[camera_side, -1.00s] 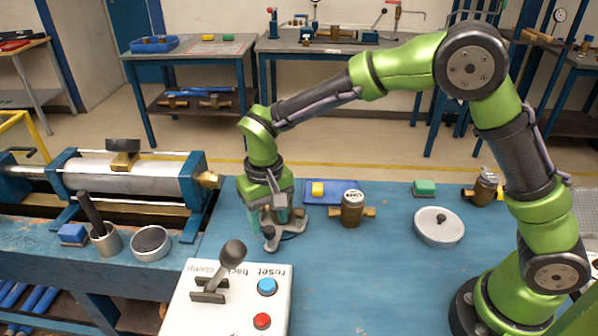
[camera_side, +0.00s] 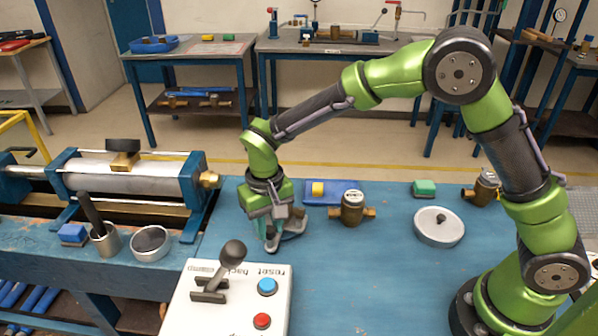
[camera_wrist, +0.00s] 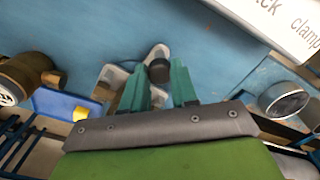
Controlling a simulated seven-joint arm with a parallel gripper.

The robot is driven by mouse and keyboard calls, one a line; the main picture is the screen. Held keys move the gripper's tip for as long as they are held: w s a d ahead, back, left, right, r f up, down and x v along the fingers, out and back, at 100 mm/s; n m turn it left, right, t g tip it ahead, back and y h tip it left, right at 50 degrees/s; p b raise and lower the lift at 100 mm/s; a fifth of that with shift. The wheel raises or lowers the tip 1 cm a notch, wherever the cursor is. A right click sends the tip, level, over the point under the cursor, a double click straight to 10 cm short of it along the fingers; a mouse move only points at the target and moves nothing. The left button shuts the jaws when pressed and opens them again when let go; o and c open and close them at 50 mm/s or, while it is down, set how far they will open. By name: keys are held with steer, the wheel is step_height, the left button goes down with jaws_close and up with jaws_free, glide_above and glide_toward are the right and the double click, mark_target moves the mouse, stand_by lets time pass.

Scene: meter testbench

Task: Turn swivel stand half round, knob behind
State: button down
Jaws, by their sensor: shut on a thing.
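The swivel stand (camera_side: 295,226) appears to be the low, light grey piece under my gripper, on the blue bench left of centre. My gripper and wrist hide much of it in the side view. In the wrist view the grey stand (camera_wrist: 117,76) shows with a dark round knob (camera_wrist: 159,70) between the fingertips. My gripper (camera_side: 272,243) points down at it. The teal fingers (camera_wrist: 158,85) are shut on the knob, one on each side.
A white control box (camera_side: 230,300) with lever and buttons stands in front. A brass meter (camera_side: 352,208) and blue tray (camera_side: 325,190) lie right and behind. A metal cup (camera_side: 151,243) is left.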

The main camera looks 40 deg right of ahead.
steer(key=shift+s+d+n, duration=0.5)
steer(key=shift+s+n, duration=0.1)
steer(key=shift+n, duration=0.5)
steer(key=c, duration=0.9)
jaws_free()
steer(key=shift+o, duration=0.2)
steer(key=shift+r, duration=0.15)
step_height(320, 180, up, 17)
steer(key=shift+f, duration=0.2)
steer(key=s+d+r+m+t+y, duration=0.2)
steer(key=s+d+m+t, duration=0.2)
steer(key=s+d, duration=1.1)
steer(key=s+t, duration=0.2)
steer(key=t, duration=0.1)
steer(key=shift+s, duration=0.2)
